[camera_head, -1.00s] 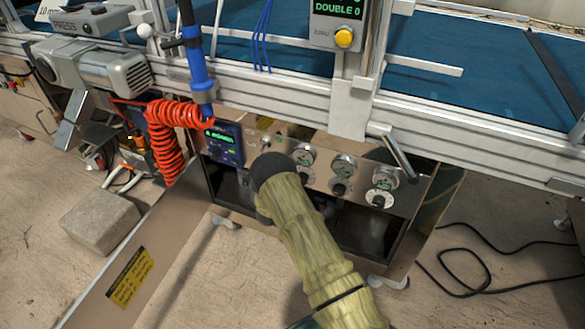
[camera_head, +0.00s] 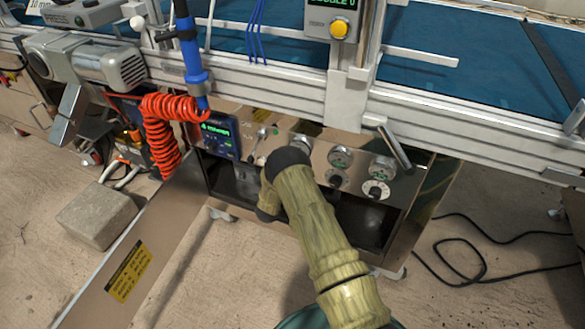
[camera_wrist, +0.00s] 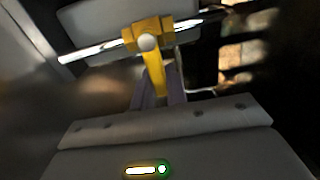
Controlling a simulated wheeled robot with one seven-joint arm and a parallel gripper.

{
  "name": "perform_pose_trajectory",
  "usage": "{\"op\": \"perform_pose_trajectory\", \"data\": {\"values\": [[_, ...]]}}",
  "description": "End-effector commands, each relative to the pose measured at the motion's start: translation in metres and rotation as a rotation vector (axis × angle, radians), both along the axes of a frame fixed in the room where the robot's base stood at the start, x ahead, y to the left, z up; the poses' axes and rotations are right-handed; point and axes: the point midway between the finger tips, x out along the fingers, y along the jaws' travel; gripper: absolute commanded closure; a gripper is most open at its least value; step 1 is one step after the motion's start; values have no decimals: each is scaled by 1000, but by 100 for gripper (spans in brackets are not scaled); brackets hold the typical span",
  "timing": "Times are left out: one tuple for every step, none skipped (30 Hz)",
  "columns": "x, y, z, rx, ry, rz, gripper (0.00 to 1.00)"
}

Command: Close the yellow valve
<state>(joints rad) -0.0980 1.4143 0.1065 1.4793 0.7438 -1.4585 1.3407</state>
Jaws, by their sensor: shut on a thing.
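The yellow valve (camera_wrist: 152,42) shows in the wrist view. It is a yellow fitting on a thin metal pipe (camera_wrist: 95,50), with a round pale knob at its middle and a yellow handle pointing down the picture. My gripper (camera_wrist: 158,95) is shut on the yellow handle, with its dark fingers at either side of the handle's lower end. In the head view my arm reaches to the steel control panel (camera_head: 408,185), and the arm hides the gripper and the valve there.
The panel carries several gauges and knobs (camera_head: 376,190) and a blue display (camera_head: 217,135). A coiled red hose (camera_head: 160,135) hangs to the left. An open panel door (camera_head: 135,260) extends toward the front left. A stone block (camera_head: 97,215) and a black cable (camera_head: 470,260) lie on the floor.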

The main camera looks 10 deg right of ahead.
Motion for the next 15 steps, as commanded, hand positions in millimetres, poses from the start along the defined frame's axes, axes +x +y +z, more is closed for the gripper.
{"op": "perform_pose_trajectory", "data": {"values": [[1, -1, 1, 1, -4, -1, 100], [1, -1, 1, 1, -4, -1, 100], [1, -1, 1, 1, -4, -1, 100], [1, -1, 1, 1, -4, -1, 100], [1, -1, 1, 1, -4, -1, 100], [1, -1, 1, 1, -4, -1, 100], [1, -1, 1, 1, -4, -1, 80], [1, -1, 1, 0, -4, -1, 74], [1, -1, 1, 0, -3, -1, 66], [1, -1, 1, 0, -3, -1, 64], [1, -1, 1, 0, -3, -1, 64], [1, -1, 1, 0, -1, -1, 64], [1, -1, 1, 0, -1, 0, 64], [1, 0, 0, 0, -1, 0, 64], [0, 0, 0, 0, -1, 0, 64]]}}
